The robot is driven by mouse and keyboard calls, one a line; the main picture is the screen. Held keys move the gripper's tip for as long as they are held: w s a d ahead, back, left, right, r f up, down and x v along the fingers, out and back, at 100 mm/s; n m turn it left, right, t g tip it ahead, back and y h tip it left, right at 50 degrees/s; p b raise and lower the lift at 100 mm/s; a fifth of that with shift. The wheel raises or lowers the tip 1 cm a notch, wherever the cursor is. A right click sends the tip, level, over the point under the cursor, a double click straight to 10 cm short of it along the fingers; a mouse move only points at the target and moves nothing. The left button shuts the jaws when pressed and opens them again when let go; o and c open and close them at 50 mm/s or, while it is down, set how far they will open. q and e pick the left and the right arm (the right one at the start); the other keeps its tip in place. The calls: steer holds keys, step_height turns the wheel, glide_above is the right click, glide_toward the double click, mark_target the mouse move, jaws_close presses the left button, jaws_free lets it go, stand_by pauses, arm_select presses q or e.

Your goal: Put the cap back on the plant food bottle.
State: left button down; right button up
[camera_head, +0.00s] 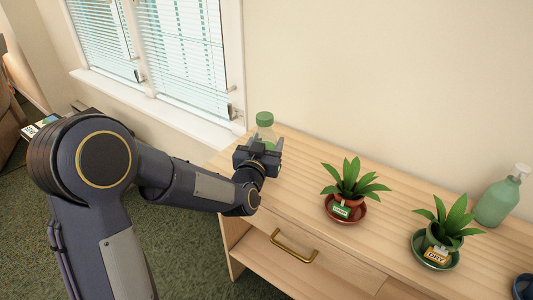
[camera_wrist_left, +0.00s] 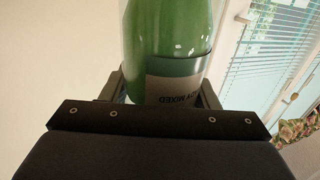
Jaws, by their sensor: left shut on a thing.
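My left gripper (camera_head: 258,155) is shut on the bottle's body. In the left wrist view the green bottle (camera_wrist_left: 170,35) is between the two fingers, with an upside-down label reading "READY MIXED"; its top is out of that view. The lower part of the bottle is hidden behind the gripper in the head view. My right gripper is not in view.
On the wooden cabinet (camera_head: 300,165) stand a plant in a red pot (camera_head: 342,210), a plant in a green pot (camera_head: 436,243) with a "DRY" tag, and a green pump bottle (camera_head: 495,203). A dark blue object (camera_head: 525,287) is at the right edge. A window (camera_head: 170,55) is behind.

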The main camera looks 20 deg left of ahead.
arm_select(q)
steer(key=shift+w+f, duration=0.2)
steer(key=shift+f, duration=0.05)
steer(key=shift+f+b, duration=0.35)
steer(key=shift+f, duration=1.2)
steer(key=shift+f+b, duration=0.2)
steer(key=shift+b, duration=0.1)
steer(key=c, duration=0.5)
jaws_free()
